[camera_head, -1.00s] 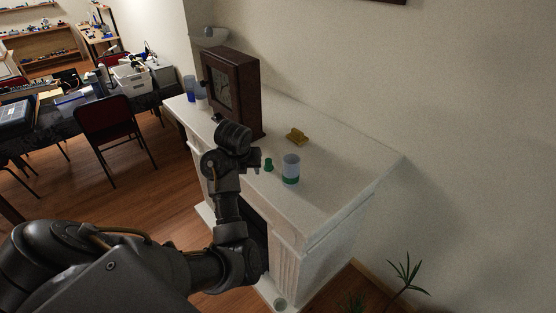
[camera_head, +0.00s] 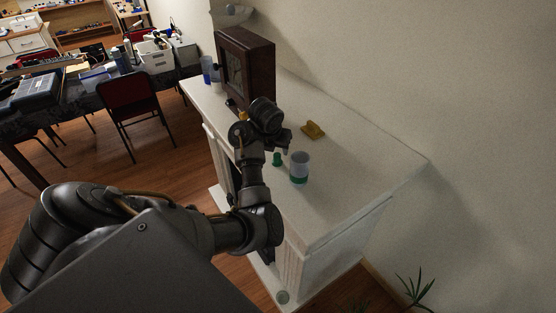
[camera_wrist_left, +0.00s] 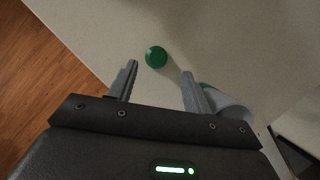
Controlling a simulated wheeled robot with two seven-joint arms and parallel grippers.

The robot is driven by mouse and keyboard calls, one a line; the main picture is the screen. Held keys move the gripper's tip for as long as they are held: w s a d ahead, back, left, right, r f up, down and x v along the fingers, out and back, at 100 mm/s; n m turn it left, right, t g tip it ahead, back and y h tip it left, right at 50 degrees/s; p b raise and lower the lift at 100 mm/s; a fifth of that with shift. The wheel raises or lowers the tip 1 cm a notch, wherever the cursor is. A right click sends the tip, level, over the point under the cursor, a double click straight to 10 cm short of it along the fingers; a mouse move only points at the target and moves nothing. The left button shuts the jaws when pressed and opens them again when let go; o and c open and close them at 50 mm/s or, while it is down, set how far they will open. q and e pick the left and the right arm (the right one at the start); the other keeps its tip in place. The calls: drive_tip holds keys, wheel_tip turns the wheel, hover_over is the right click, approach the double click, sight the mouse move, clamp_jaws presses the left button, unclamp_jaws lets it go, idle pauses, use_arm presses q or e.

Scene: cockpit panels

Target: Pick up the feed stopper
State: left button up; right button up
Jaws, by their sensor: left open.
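The feed stopper looks to be the small green piece (camera_head: 277,159) standing on the white mantel top (camera_head: 345,183). In the left wrist view the green piece (camera_wrist_left: 156,57) shows as a round green top, beyond and between the fingertips. My left gripper (camera_head: 287,143) is open and empty, close to the green piece and apart from it. Its two fingers also show in the left wrist view (camera_wrist_left: 158,78). A clear cup with a green band (camera_head: 299,168) stands just right of the green piece; in the left wrist view it (camera_wrist_left: 230,109) is beside the right finger.
A yellow object (camera_head: 313,130) lies behind the green piece on the mantel. A dark wooden clock (camera_head: 257,72) and a blue cup (camera_head: 207,70) stand toward the mantel's far end. The wall runs along the back. The mantel's right part is clear.

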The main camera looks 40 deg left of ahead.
sight(277, 155)
use_arm(q)
drive_tip(key=shift+w+a+f, duration=0.15)
drive_tip(key=shift+a+f, duration=0.05)
drive_tip(key=shift+f, duration=0.35)
drive_tip(key=shift+a+f, duration=0.15)
drive_tip(key=shift+f, duration=0.1)
drive_tip(key=x, duration=0.4)
drive_tip(key=shift+w+f, duration=0.1)
drive_tip(key=shift+f, duration=0.05)
drive_tip(key=shift+w+a+f, duration=0.1)
drive_tip(key=shift+a+f, duration=0.05)
drive_tip(key=shift+f, duration=0.2)
use_arm(e)
drive_tip(key=shift+w+a+r, duration=0.25)
drive_tip(key=shift+w+a, duration=0.05)
drive_tip(key=shift+w, duration=0.2)
use_arm(q)
drive_tip(key=shift+d, duration=0.2)
drive_tip(key=shift+c, duration=1.1)
drive_tip(key=shift+a, duration=0.1)
drive_tip(key=c, duration=0.6)
use_arm(e)
drive_tip(key=shift+d, duration=0.25)
